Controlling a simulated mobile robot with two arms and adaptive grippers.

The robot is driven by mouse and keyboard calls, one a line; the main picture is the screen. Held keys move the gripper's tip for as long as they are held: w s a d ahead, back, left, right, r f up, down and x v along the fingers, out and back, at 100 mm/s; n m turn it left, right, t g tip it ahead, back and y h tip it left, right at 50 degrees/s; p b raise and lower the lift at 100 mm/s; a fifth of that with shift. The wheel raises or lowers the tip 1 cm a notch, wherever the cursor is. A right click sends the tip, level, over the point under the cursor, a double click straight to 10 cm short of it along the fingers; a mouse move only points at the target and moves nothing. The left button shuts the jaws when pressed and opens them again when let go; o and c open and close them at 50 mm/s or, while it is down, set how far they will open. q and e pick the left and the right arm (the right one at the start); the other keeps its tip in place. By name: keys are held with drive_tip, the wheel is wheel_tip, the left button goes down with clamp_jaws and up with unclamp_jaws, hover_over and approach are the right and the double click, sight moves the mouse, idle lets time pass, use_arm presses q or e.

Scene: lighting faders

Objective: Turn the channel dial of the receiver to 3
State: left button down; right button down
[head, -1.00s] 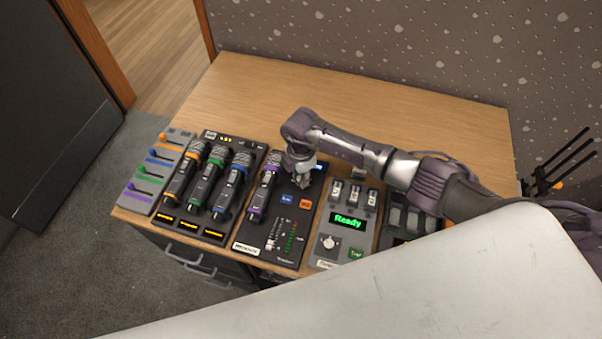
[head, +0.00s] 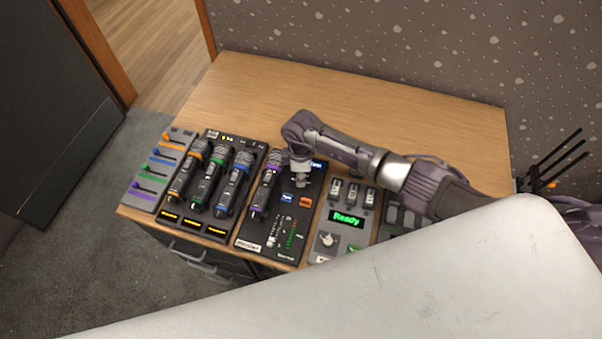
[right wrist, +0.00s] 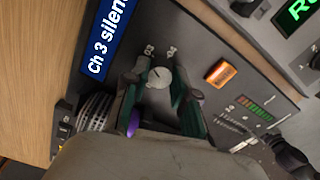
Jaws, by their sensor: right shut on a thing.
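The receiver (head: 308,222) is a dark panel on the wooden desk, with a purple-banded microphone (head: 263,190) lying on it. In the right wrist view, its small round grey channel dial (right wrist: 158,77) sits between the two green-lined fingers of my right gripper (right wrist: 159,84). The fingers are shut on the dial. The blue display (right wrist: 108,38) beside it reads "Ch 3 silent". In the head view my right gripper (head: 300,180) covers the dial at the receiver's upper part.
Left of the receiver stand a charger with several microphones (head: 209,180) and a grey fader panel (head: 147,190). To the right is a grey unit with a green "Ready" display (head: 347,219). The desk (head: 270,97) behind the devices is clear.

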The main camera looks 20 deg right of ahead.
idle(0.4)
drive_tip(key=c, duration=0.9)
unclamp_jaws()
wheel_tip(320, 180, up, 12)
drive_tip(key=shift+r, duration=0.1)
